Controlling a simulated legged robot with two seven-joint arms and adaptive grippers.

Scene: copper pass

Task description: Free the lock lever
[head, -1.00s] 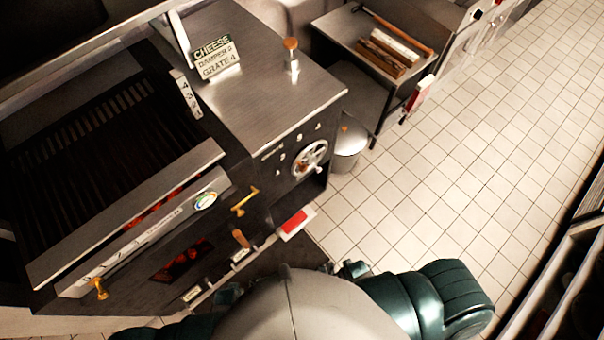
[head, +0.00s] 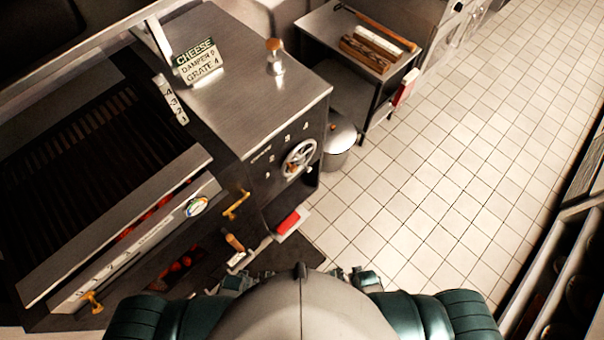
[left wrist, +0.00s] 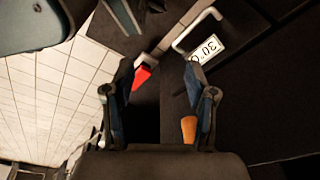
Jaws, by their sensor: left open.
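No part is marked as the lock lever, and I cannot tell which one it is. Low on the cooker front are a wooden handle (head: 234,242), a red-topped piece (head: 290,222) and, above them, a brass lever (head: 236,205). My left gripper (left wrist: 158,70) is open. In the left wrist view, the red piece (left wrist: 143,76) shows near its left finger and a wooden handle (left wrist: 188,128) near its right finger; neither is clearly gripped. In the head view my left gripper (head: 238,282) and right gripper (head: 352,278) are partly hidden beside my body.
A spoked wheel (head: 299,159) is on the cooker's side face. A cheese sign (head: 197,64) and a copper-topped shaker (head: 275,57) stand on the steel top. A lidded bin (head: 338,140) and a steel side table (head: 330,40) stand beyond. The tiled floor (head: 430,190) at right is open.

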